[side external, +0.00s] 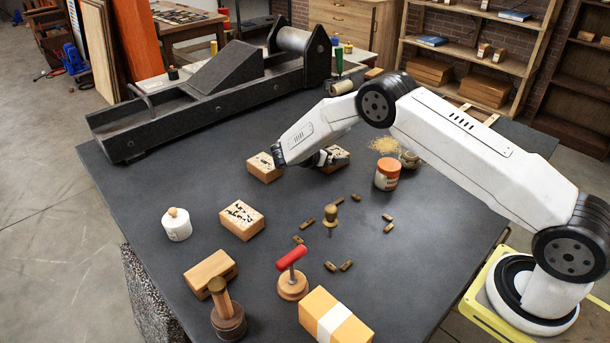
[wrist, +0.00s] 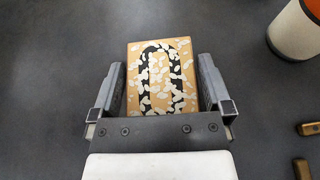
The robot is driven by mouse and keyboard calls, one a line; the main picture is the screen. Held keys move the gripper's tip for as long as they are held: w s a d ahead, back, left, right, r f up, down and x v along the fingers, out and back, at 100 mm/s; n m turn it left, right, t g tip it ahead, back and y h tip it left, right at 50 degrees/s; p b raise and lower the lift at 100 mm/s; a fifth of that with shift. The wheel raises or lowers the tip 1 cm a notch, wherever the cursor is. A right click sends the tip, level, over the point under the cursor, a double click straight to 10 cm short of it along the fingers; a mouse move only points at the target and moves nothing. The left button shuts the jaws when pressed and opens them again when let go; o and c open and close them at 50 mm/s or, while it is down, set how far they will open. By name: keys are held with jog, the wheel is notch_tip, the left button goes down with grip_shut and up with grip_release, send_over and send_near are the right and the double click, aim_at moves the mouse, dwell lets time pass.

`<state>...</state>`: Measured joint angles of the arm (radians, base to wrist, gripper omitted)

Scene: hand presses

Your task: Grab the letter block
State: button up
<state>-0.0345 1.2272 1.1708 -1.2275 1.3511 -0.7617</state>
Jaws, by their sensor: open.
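A tan letter block (wrist: 160,78) lies between the two fingers of my gripper (wrist: 161,66) in the wrist view. Its top shows a black rounded outline like an O or 0, strewn with white flakes. My gripper is open, with one finger along each side of the block and a narrow gap visible. In the side view the block (side external: 338,156) is partly hidden behind my gripper (side external: 322,159). Two similar wooden blocks stand nearby: one left of my gripper (side external: 262,168), and one nearer the front with black marks (side external: 242,219).
An orange-lidded jar (side external: 388,173) stands to the right of my gripper. Small brass pieces (side external: 331,212), a red-handled stamp (side external: 292,275) and a white lidded pot (side external: 176,224) stand in front. A black press (side external: 205,85) fills the back left of the dark table.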

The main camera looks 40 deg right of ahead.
jog(key=c, duration=1)
jog(key=shift+r, duration=0.1)
jog(key=shift+r, duration=0.7)
jog(key=shift+s+a+r, duration=0.5)
jog(key=shift+s+r, duration=1.4)
jog(key=shift+s, duration=0.4)
jog(key=shift+s+a+r, duration=0.5)
jog(key=shift+s+r, duration=1.4)
jog(key=shift+s, duration=0.35)
jog(key=shift+s+a+r, duration=0.5)
jog(key=shift+s+r, duration=1.4)
jog(key=shift+s, duration=0.4)
